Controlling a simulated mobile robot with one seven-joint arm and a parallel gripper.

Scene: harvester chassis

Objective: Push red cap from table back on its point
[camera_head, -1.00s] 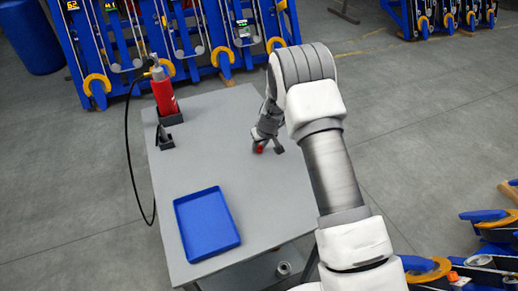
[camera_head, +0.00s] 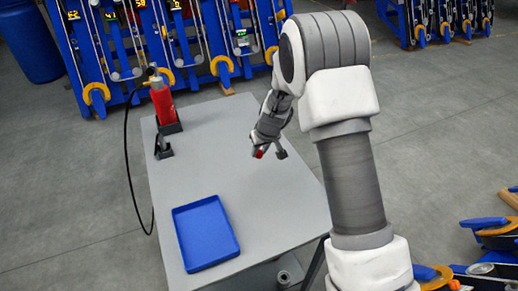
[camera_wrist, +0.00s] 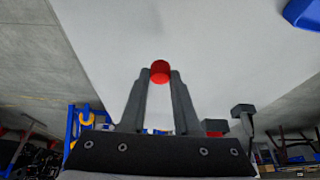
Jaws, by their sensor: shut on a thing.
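The red cap (camera_wrist: 160,71) is a small red cylinder held between the tips of my gripper (camera_wrist: 160,78) in the wrist view. In the head view the red cap (camera_head: 258,154) shows as a small red spot at the end of my gripper (camera_head: 262,150), over the right part of the grey table (camera_head: 195,167). My gripper is shut on the cap. The cap seems lifted a little off the table top, though the exact gap is hard to tell. The point where the cap belongs cannot be made out for certain.
A blue tray (camera_head: 206,233) lies at the table's near left. A red bottle-like tool (camera_head: 162,103) with a black hose stands at the far left corner, with a small black holder (camera_head: 162,148) near it. Blue racks (camera_head: 130,50) stand behind the table. The table's middle is clear.

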